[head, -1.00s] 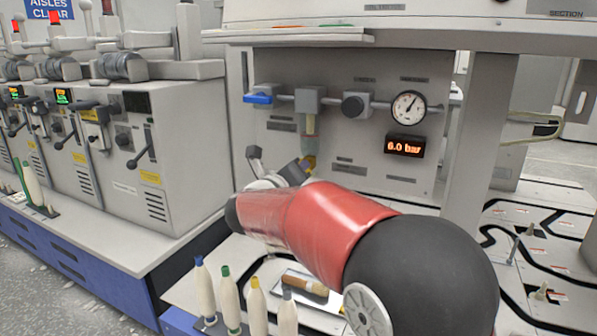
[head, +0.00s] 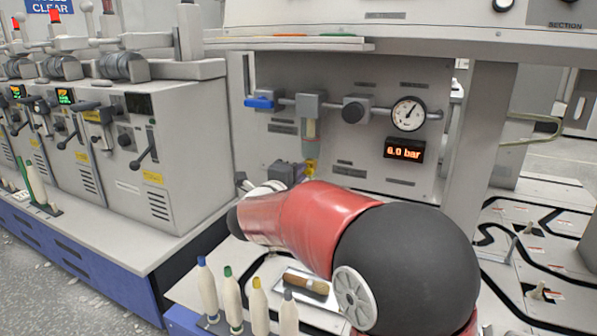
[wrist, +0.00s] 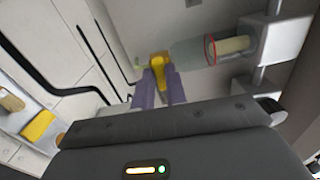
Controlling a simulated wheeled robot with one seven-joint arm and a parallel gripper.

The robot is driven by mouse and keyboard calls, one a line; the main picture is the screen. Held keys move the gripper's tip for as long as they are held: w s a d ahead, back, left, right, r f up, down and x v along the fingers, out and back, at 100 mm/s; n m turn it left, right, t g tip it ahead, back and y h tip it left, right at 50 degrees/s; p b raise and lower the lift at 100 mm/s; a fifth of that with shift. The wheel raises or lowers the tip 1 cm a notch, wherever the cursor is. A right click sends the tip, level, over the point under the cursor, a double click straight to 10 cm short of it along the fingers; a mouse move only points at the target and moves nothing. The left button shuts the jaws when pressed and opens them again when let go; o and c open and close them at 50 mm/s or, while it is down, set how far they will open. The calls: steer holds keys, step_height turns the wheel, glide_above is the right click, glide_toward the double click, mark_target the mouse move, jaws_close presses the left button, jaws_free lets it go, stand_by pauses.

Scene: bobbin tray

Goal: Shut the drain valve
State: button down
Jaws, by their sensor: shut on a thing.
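The drain valve (head: 311,168) is a small yellow tap at the bottom of the clear filter bowl (head: 310,132) on the grey panel. In the wrist view the yellow valve (wrist: 157,62) sits at the end of the bowl (wrist: 190,52), which lies sideways in that picture. My gripper (wrist: 158,86) is shut on the yellow handle, with one purple finger on each side. In the head view my gripper (head: 298,170) is beside the valve, partly hidden behind my red arm. The handle's exact angle is hard to tell.
A blue lever (head: 260,102), a dark knob (head: 353,110) and a dial gauge (head: 408,114) share the pipe; the display (head: 404,150) reads 6.0 bar. Winding machines (head: 160,150) stand left.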

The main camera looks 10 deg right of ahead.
steer(key=shift+n, duration=0.3)
stand_by(0.4)
steer(key=c, duration=1.4)
jaws_free()
steer(key=shift+c, duration=0.2)
steer(key=v, duration=0.8)
steer(key=shift+w, duration=0.1)
